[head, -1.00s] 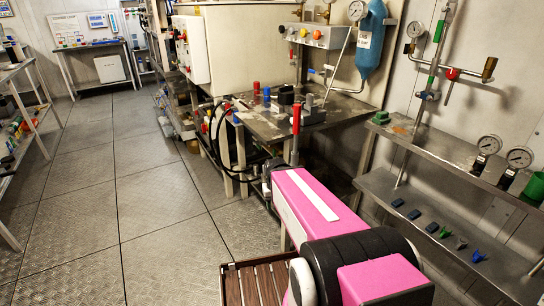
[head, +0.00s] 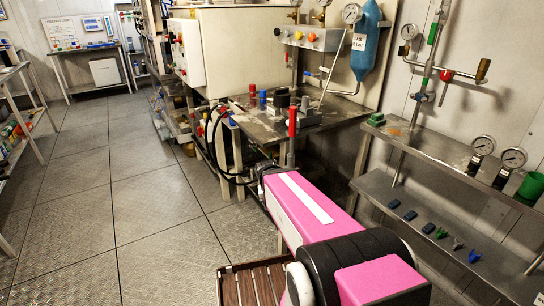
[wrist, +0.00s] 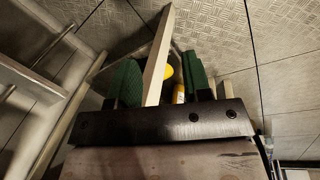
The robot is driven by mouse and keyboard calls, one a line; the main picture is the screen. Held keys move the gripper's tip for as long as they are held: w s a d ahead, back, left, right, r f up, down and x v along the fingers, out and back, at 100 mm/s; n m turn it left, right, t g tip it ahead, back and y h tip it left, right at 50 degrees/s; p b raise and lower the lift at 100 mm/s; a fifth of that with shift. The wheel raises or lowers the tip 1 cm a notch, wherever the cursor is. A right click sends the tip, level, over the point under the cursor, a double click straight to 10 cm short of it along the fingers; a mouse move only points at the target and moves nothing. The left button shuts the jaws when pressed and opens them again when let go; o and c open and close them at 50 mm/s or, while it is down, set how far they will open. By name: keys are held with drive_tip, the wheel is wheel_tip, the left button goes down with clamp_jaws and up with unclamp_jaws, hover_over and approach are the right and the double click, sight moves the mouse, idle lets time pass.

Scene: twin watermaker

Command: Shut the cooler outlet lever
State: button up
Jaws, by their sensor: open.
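A red upright lever handle (head: 292,122) stands at the front edge of the steel workbench in the head view. No readable label marks it as the cooler outlet lever, so I cannot tell if it is. My pink arm reaches toward the bench below this handle, and its far end hides most of my gripper there. In the wrist view my gripper (wrist: 160,85) is open, its green finger pads apart. A pale bar runs between the pads, with yellow items (wrist: 179,93) beyond it. I see no lever between the fingers.
The steel workbench (head: 335,112) carries small red, blue and dark parts. Black hoses (head: 213,135) hang at its left. A steel shelf (head: 410,215) with small parts and gauges stands at the right. A slatted brown surface (head: 250,285) is at the bottom. The plate floor at left is clear.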

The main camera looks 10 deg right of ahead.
drive_tip(key=w+d+m+h, duration=0.2)
drive_tip(key=w+m+h, duration=0.2)
drive_tip(key=w+h, duration=0.1)
drive_tip(key=m+t+h, duration=0.6)
drive_tip(key=m+h, duration=0.3)
drive_tip(key=h, duration=0.1)
approach(274, 161)
wheel_tip(274, 161, up, 4)
drive_tip(key=a, duration=0.1)
drive_tip(key=x, duration=1)
drive_tip(key=shift+s+d+r, duration=0.1)
drive_tip(key=shift+d+r, duration=0.05)
drive_tip(key=shift+d, duration=0.2)
clamp_jaws()
